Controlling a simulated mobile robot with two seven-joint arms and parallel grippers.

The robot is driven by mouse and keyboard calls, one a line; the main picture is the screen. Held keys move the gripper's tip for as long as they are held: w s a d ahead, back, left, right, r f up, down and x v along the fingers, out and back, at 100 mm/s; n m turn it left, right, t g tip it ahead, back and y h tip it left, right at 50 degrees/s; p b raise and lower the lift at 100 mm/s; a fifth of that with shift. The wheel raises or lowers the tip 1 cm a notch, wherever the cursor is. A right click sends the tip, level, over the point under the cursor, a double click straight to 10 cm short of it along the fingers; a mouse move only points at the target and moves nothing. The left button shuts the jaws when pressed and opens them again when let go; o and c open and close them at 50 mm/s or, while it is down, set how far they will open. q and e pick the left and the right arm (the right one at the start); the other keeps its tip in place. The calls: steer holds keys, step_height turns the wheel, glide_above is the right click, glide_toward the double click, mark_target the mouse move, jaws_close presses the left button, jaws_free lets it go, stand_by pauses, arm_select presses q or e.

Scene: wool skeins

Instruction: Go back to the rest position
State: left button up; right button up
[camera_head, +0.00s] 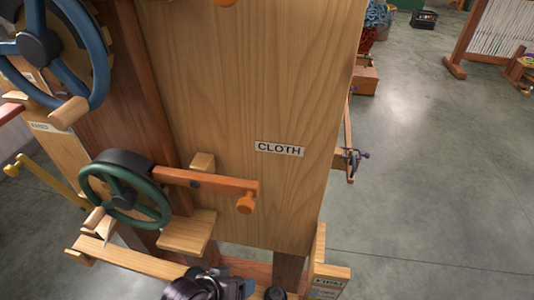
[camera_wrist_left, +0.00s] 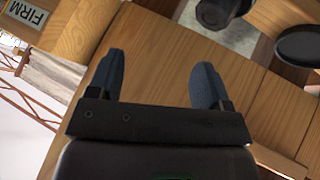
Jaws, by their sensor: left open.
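My left gripper (camera_wrist_left: 158,82) shows two blue fingers standing apart in the left wrist view, with nothing between them. Wooden boards lie beyond the fingertips; I cannot tell the gap to them. In the head view, a dark gripper with blue finger parts (camera_head: 246,288) shows at the bottom edge, low in front of the wooden machine. I take it as my left gripper; its tips are hard to make out there. My right gripper is in neither view.
A green handwheel (camera_head: 125,197), a blue handwheel (camera_head: 40,48) and an orange lever (camera_head: 215,181) stick out at left. A FIRM label (camera_wrist_left: 26,13) is near the gripper.

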arm_select(q)
steer(key=s+a+r+t+y, duration=0.1)
steer(key=s+a+t+y, duration=0.1)
steer(key=s+a, duration=0.3)
steer(key=s+a+r+n+t+y+p, duration=0.1)
steer(key=s+a+t+y, duration=0.2)
steer(key=a, duration=1.1)
steer(key=shift+s+a+n+y, duration=0.3)
steer(key=shift+s+y, duration=0.3)
steer(key=shift+s, duration=0.25)
